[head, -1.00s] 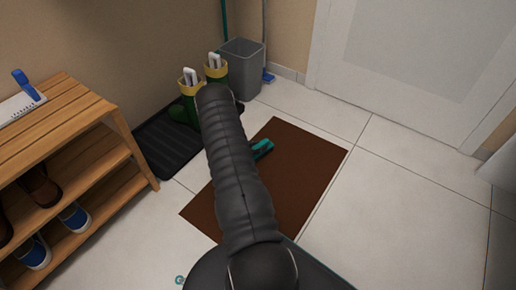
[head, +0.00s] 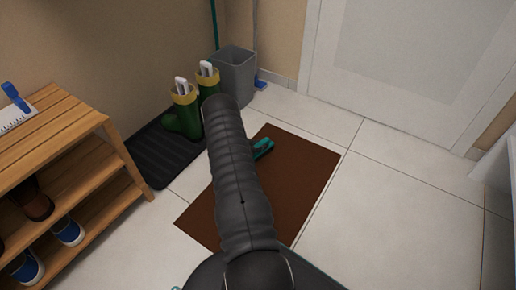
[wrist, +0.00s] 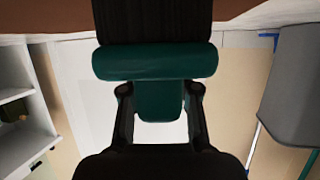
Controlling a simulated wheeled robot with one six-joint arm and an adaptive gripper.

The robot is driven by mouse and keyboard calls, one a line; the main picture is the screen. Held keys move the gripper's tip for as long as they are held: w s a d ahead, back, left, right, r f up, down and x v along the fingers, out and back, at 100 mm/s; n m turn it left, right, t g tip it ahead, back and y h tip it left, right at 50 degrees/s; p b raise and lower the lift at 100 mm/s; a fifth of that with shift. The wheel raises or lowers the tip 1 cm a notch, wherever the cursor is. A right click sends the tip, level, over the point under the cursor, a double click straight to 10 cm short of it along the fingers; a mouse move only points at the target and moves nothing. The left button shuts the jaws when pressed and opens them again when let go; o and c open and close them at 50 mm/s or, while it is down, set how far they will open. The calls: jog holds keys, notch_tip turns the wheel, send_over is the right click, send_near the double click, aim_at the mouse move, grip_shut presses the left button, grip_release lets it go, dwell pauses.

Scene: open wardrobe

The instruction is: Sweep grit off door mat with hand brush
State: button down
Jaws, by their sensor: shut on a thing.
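The brown door mat (head: 305,175) lies flat on the tiled floor, partly hidden behind my arm. The hand brush has a teal body and shows as a small teal piece (head: 263,149) over the mat's far half, beside my arm. In the wrist view, my gripper (wrist: 160,98) is shut on the teal handle of the hand brush (wrist: 155,62). Its dark bristles point towards the top edge, where a brown strip of the mat (wrist: 40,12) shows. I cannot tell whether the bristles touch the mat. No grit can be made out.
A wooden shoe rack (head: 75,125) with shoes stands at left. Green boots (head: 184,115) stand on a black tray (head: 150,165) beyond the mat's left side. A grey bin (head: 235,75) stands behind. Tiles to the right, towards the white door (head: 400,60), are clear.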

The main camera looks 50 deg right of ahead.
jog(key=shift+d+f, duration=0.1)
jog(key=shift+d, duration=0.1)
jog(key=shift+s+a+f+p, duration=0.1)
jog(key=shift+a+p, duration=0.05)
jog(key=shift+a, duration=1.05)
jog(key=shift+s+a+p, duration=0.1)
jog(key=shift+a+p, duration=0.05)
jog(key=shift+a, duration=1.05)
jog(key=shift+s+a+r+p, duration=0.1)
jog(key=shift+a+p, duration=0.1)
jog(key=shift+a, duration=1.3)
jog(key=shift+s+a+r+p, duration=0.1)
jog(key=shift+a+p, duration=0.1)
jog(key=shift+a, duration=1.3)
jog(key=shift+s+a+f, duration=0.1)
jog(key=shift+s+a, duration=0.05)
jog(key=shift+a, duration=1.75)
jog(key=shift+s+a+f, duration=0.1)
jog(key=shift+s+a, duration=0.05)
jog(key=shift+a, duration=1.7)
jog(key=shift+s+a+r, duration=0.15)
jog(key=shift+a, duration=1.55)
jog(key=shift+s+a+r, duration=0.1)
jog(key=shift+a, duration=1.55)
jog(key=shift+s+a, duration=0.15)
jog(key=shift+a, duration=1.6)
